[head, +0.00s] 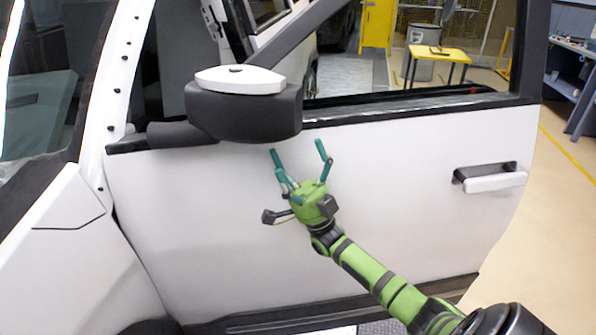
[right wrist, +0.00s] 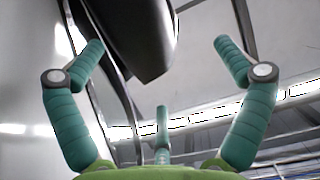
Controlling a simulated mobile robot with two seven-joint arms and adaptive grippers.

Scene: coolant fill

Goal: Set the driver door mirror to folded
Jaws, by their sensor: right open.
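The driver door mirror (head: 243,112) has a dark housing with a white cap and sticks out from the white driver door (head: 400,180) at the upper middle of the head view. In the right wrist view the mirror (right wrist: 135,35) is a dark rounded shape at the top, beyond the fingers. My right gripper (head: 297,151) is open and empty, just below and to the right of the mirror, fingers pointing up. It also shows in the right wrist view (right wrist: 160,65), with its fingers spread and nothing between them. My left gripper is not in view.
The door handle (head: 490,177) is on the right of the door. The door's window opening is above my right gripper. A yellow table (head: 438,55) and a grey bin (head: 421,68) stand far behind. Open floor (head: 560,220) lies right of the door.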

